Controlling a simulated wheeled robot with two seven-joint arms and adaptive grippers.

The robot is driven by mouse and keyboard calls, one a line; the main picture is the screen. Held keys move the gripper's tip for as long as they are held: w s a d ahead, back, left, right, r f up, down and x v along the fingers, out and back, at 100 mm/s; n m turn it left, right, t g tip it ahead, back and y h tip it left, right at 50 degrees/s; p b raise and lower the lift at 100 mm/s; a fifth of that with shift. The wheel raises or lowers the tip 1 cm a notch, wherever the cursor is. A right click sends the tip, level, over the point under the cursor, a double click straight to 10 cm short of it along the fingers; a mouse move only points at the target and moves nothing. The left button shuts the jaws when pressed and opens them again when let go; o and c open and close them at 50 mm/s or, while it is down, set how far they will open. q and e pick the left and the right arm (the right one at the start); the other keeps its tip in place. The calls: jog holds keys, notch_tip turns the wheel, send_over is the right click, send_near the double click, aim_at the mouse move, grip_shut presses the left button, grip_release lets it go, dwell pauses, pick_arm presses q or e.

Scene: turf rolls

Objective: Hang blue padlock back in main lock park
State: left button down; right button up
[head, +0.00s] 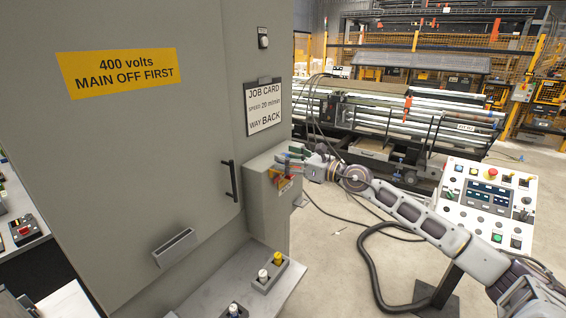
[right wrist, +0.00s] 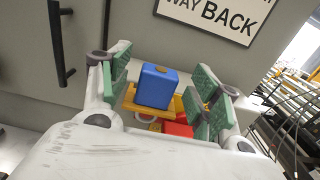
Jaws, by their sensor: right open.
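The blue padlock (right wrist: 157,86) shows in the right wrist view, between the green-padded fingers of my right gripper (right wrist: 163,80). The fingers are open, with a gap on either side of it. It is in front of a yellow and red switch (right wrist: 178,128); a pale ring shows just below it, and I cannot tell how it is fastened. In the head view my right gripper (head: 288,160) is at the grey switch box (head: 257,178) on the cabinet's side, and I cannot make out the padlock there. I cannot tell which fitting is the main lock park. My left gripper is out of view.
The tall grey cabinet (head: 130,130) has a black door handle (head: 231,181) and a slotted bracket (head: 174,247). Below is a ledge with a small block (head: 278,274) carrying a yellow and a white knob. A control panel (head: 487,203) stands at the right; open floor lies between.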

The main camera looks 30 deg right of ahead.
jog(key=shift+p+x, duration=0.45)
jog(key=shift+x, duration=0.6)
jog(key=c, duration=1.3)
jog(key=shift+r, duration=0.1)
jog(key=shift+r, duration=4.95)
